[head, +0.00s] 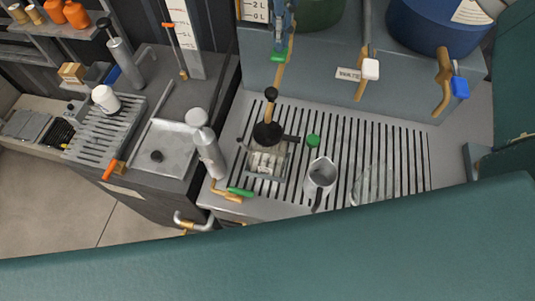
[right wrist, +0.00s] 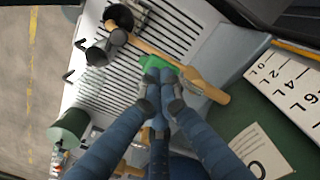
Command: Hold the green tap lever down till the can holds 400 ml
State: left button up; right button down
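The green tap lever (head: 278,56) is on the brass tap at the top middle of the head view. It also shows in the right wrist view (right wrist: 155,62). My right gripper (head: 281,43) comes down from above. Its blue fingers (right wrist: 156,80) are together, with their tips at the lever and seemingly touching it. A grey metal can with a dark handle (head: 320,176) stands upright on the slatted drain, right of the black funnel-like piece (head: 268,133). The level inside the can is not readable, and no stream is clear. My left gripper is not in view.
A white-handled tap (head: 370,69) and a blue-handled tap (head: 459,87) are to the right. A clear vessel (head: 374,184) stands on the drain. A green-handled valve (head: 240,192) is at the drain's front left. The slatted drain's right part is free.

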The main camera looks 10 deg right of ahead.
jog(key=shift+f, duration=1.5)
dwell(6.5)
